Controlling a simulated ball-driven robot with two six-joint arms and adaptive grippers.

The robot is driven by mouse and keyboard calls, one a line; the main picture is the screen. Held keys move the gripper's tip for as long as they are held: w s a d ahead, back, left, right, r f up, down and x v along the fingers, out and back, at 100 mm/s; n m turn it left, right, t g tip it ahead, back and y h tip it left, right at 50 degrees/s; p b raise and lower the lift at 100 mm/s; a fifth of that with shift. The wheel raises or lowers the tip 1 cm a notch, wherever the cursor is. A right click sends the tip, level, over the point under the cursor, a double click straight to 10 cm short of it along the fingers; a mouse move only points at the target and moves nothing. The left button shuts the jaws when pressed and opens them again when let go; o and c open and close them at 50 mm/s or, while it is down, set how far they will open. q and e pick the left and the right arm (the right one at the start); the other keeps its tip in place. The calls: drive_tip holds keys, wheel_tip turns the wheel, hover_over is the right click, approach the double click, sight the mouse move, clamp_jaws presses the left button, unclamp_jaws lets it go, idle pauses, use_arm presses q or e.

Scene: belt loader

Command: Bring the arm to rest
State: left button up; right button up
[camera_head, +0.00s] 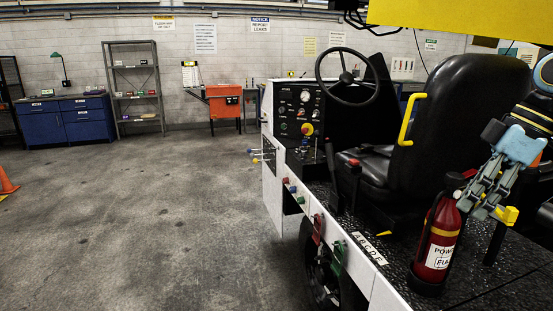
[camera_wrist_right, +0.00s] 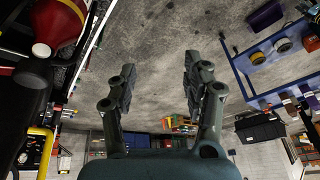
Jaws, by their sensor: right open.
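My right gripper (camera_head: 481,208) is at the right side of the head view, beside the driver's seat. Its fingers point down and to the left, close to the top of a red fire extinguisher (camera_head: 438,240). I cannot tell in the head view whether they touch it. In the right wrist view the two fingers of the gripper (camera_wrist_right: 159,72) are spread apart with only grey floor behind the gap, so it is open and empty. My left gripper is in neither view.
The loader's black seat (camera_head: 455,120), yellow handle (camera_head: 407,120) and steering wheel (camera_head: 346,77) are left of my right gripper. The black deck (camera_head: 480,275) lies below. Blue cabinets (camera_head: 65,119), a shelf (camera_head: 137,85) and an orange cabinet (camera_head: 224,103) line the far wall.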

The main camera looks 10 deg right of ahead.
drive_tip(key=s+a+f+m+h, duration=0.2)
drive_tip(key=s+a+f, duration=0.7)
drive_tip(key=f, duration=0.4)
drive_tip(key=s+a+f+m+t+h, duration=0.15)
drive_tip(key=s+a+m, duration=0.45)
drive_tip(key=s, duration=0.7)
drive_tip(key=s+d+f+g+h+b, duration=0.2)
drive_tip(key=f+b, duration=0.7)
drive_tip(key=f, duration=2.8)
drive_tip(key=s+d+f+m+y+b, duration=0.1)
drive_tip(key=s+f+b, duration=0.4)
drive_tip(key=s+f, duration=1.3)
drive_tip(key=shift+d+f+g, duration=0.35)
drive_tip(key=shift+f, duration=0.45)
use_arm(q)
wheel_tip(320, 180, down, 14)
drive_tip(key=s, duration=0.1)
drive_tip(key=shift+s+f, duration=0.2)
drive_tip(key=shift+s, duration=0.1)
use_arm(e)
drive_tip(key=shift+s, duration=0.4)
drive_tip(key=shift+c, duration=0.3)
